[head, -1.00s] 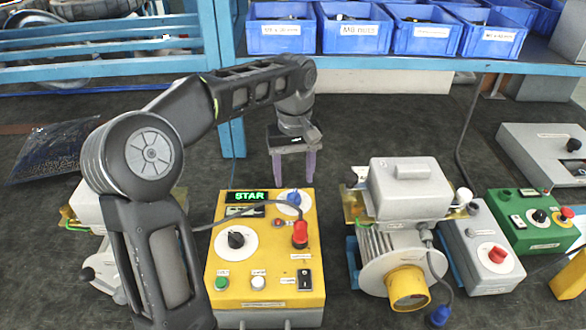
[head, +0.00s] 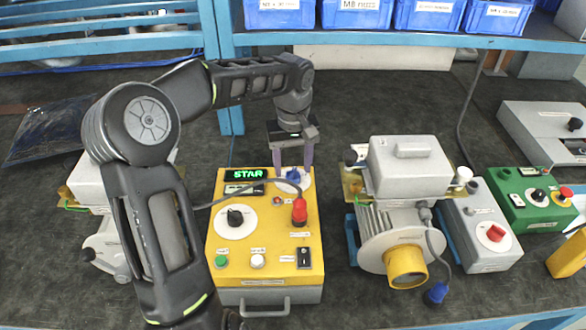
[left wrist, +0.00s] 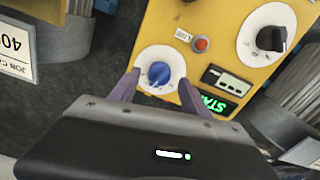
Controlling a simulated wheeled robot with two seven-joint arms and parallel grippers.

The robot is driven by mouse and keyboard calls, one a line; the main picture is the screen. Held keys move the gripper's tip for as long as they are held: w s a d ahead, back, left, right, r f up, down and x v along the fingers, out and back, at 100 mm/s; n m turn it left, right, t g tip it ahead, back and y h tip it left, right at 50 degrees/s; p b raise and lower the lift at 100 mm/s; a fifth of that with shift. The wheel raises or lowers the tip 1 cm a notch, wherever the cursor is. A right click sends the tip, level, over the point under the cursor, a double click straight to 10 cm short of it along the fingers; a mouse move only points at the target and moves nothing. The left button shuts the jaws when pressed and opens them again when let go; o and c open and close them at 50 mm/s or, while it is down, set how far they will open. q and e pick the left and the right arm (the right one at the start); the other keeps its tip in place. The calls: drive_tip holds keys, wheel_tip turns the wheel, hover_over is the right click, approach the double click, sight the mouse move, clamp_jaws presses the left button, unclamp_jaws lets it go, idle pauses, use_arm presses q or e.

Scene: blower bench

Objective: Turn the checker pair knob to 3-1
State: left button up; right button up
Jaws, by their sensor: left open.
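The yellow checker box (head: 236,263) stands on the bench in the middle of the head view, with a lit green display reading "STAR" (head: 246,174). A blue knob (head: 293,177) on a white dial sits at its far right corner; it also shows in the left wrist view (left wrist: 158,74). A black knob (head: 235,217) on a larger white dial sits at the left of the panel. My left gripper (head: 293,165) is open, pointing down, its purple fingers on either side of the blue knob. I cannot tell whether they touch it. The dial labels are too small to read.
A red plug (head: 299,212) with a dark cable stands close beside the blue knob. A grey motor (head: 400,230) with a yellow end is to the right, then a grey box (head: 482,240) and a green box (head: 522,205). Blue bins (head: 358,14) line the shelf behind.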

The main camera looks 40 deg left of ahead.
use_arm(q)
drive_tip(key=shift+f, duration=0.95)
drive_tip(key=shift+c, duration=0.3)
clamp_jaws()
